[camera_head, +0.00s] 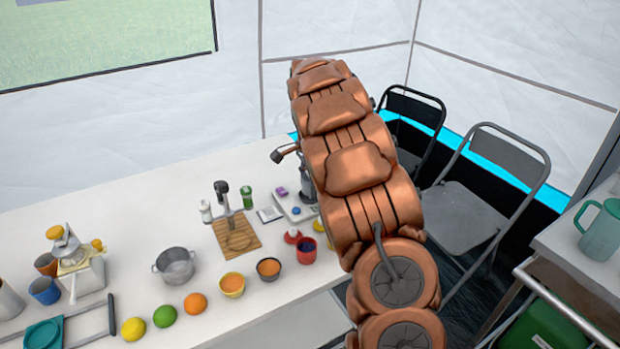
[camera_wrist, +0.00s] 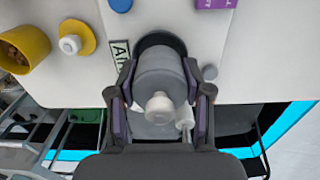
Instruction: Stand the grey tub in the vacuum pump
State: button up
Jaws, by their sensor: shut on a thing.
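In the wrist view my gripper (camera_wrist: 159,72) has a finger on each side of the grey tub (camera_wrist: 160,86), a rounded grey body with a pale knob facing the camera. The jaws are shut on it. Beyond the tub is a dark round rim (camera_wrist: 160,40), beside a small label with partly readable letters. I cannot tell whether this rim belongs to the vacuum pump, or whether the tub touches it. In the head view my arm hides the gripper; a grey upright device (camera_head: 306,184) shows partly at its left edge.
On the white counter are a wooden board with a stand (camera_head: 236,236), a steel pot (camera_head: 175,267), several small bowls and fruit. A yellow cup (camera_wrist: 35,42) and a yellow disc with a white knob are left of the tub in the wrist view. Folding chairs (camera_head: 462,215) stand right.

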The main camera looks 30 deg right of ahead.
jog(key=shift+f, duration=0.55)
jog(key=shift+f, duration=0.35)
dwell(1.8)
jog(key=shift+r+p, duration=0.75)
jog(key=shift+r, duration=0.1)
dwell(0.7)
jog(key=shift+f, duration=0.8)
dwell(0.6)
jog(key=shift+r+p, duration=0.35)
jog(key=shift+r, duration=0.45)
dwell(0.8)
jog(key=shift+f, duration=0.3)
dwell(0.5)
